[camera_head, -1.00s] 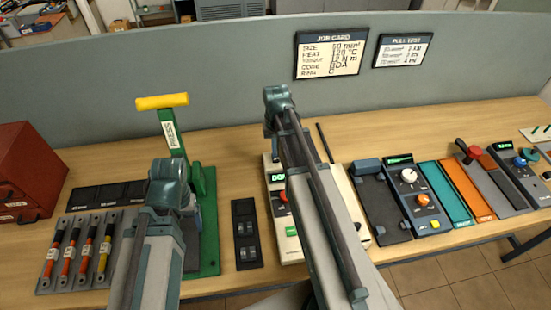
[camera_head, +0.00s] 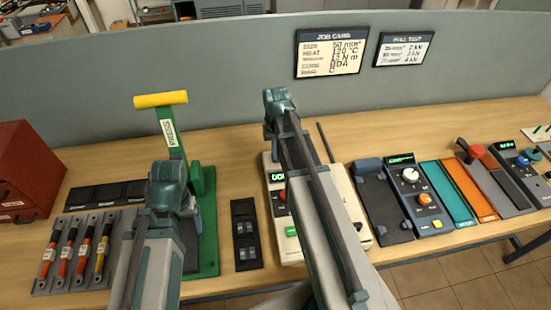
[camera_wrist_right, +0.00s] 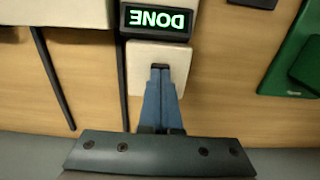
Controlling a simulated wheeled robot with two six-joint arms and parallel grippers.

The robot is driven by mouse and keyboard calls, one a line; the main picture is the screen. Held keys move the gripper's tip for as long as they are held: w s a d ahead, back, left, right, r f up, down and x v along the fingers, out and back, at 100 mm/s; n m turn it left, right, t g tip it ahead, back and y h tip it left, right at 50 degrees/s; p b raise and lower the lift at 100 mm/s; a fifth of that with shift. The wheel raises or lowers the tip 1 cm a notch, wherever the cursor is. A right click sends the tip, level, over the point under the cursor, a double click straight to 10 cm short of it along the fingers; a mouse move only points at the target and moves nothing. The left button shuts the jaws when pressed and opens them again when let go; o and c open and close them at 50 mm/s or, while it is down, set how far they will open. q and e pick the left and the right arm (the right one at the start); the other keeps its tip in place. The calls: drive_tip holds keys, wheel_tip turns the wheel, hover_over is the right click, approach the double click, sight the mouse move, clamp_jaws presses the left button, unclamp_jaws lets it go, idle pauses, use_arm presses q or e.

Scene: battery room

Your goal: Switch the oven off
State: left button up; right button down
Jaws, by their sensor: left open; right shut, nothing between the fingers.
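The oven appears to be the cream box (camera_head: 366,238) with a lit green display; its front is partly hidden by my right arm in the head view. In the right wrist view its display (camera_wrist_right: 156,20) reads DONE, upside down. A red control (camera_head: 282,196) and a green button (camera_head: 291,231) show beside the arm. My right gripper (camera_wrist_right: 160,68) is shut and empty, its tips over a cream surface next to the display; I cannot tell whether they touch it. My left gripper (camera_head: 191,207) is by the green press, mostly hidden behind its own arm.
The green press (camera_head: 208,235) with a yellow handle stands left of the oven. A black tray (camera_head: 246,235) lies between them. A dark heater-like unit with a white dial (camera_head: 410,175) and several coloured devices stand right. Cables lie in a rack (camera_head: 45,285) at left.

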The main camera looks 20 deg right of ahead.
wheel_tip(320, 180, up, 7)
drive_tip(key=p, duration=0.7)
use_arm(q)
wheel_tip(320, 180, up, 7)
use_arm(e)
drive_tip(key=shift+f, duration=0.1)
use_arm(q)
drive_tip(key=shift+f, duration=0.1)
